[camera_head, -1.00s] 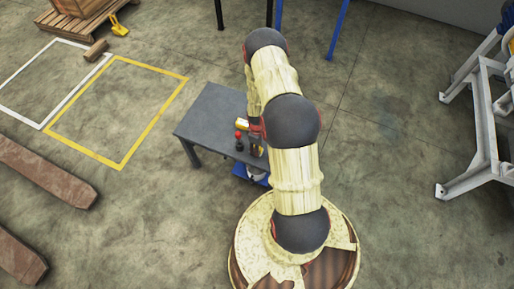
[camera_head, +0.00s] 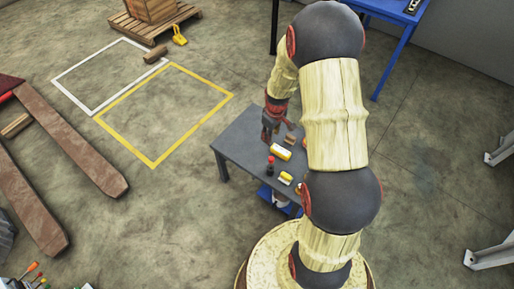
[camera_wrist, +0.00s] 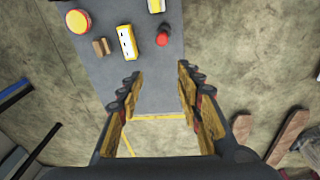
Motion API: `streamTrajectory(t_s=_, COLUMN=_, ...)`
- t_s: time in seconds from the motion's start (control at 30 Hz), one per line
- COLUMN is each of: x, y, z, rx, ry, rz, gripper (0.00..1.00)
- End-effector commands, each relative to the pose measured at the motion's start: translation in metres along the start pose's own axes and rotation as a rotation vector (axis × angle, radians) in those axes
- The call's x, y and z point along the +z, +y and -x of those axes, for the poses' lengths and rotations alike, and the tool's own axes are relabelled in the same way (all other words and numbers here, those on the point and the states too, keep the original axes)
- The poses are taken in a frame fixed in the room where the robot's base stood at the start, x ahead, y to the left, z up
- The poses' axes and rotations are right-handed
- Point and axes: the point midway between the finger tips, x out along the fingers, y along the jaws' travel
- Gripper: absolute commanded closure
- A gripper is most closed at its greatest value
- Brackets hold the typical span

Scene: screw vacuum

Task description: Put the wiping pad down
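My gripper (camera_head: 270,131) is over the far part of the grey table (camera_head: 235,150). In the wrist view its two fingers (camera_wrist: 158,82) are spread wide with nothing between them. On the table are a small brown block (camera_wrist: 102,46), a yellow-and-white box (camera_wrist: 127,42), and a yellow-and-white piece (camera_wrist: 156,5) cut off at the top edge. In the head view the block (camera_head: 291,138), box (camera_head: 281,153) and piece (camera_head: 286,178) lie near my arm. I cannot tell for sure which one is the wiping pad.
A red-topped bottle (camera_wrist: 162,39) and a round orange-yellow container (camera_wrist: 78,20) also stand on the table. The tabletop between the fingers is bare. A yellow floor frame (camera_head: 153,160), long brown beams (camera_head: 75,140) and a blue table (camera_head: 400,42) are farther off.

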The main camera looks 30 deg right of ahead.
Motion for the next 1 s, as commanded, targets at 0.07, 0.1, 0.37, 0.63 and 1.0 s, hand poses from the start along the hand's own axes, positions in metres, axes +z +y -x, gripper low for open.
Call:
streamTrajectory(t_s=0.07, x=-0.014, y=-0.013, z=0.05, rx=0.019, ry=0.033, rz=-0.018, gripper=0.64)
streamTrajectory(t_s=0.1, x=-0.018, y=-0.021, z=0.073, rx=0.025, ry=0.048, rz=-0.029, gripper=0.64)
streamTrajectory(t_s=0.37, x=-0.017, y=-0.084, z=0.205, rx=0.049, ry=0.142, rz=-0.109, gripper=0.64)
streamTrajectory(t_s=0.63, x=0.026, y=-0.157, z=0.309, rx=0.045, ry=0.251, rz=-0.191, gripper=0.64)
streamTrajectory(t_s=1.0, x=0.103, y=-0.225, z=0.37, rx=0.006, ry=0.361, rz=-0.282, gripper=0.64)
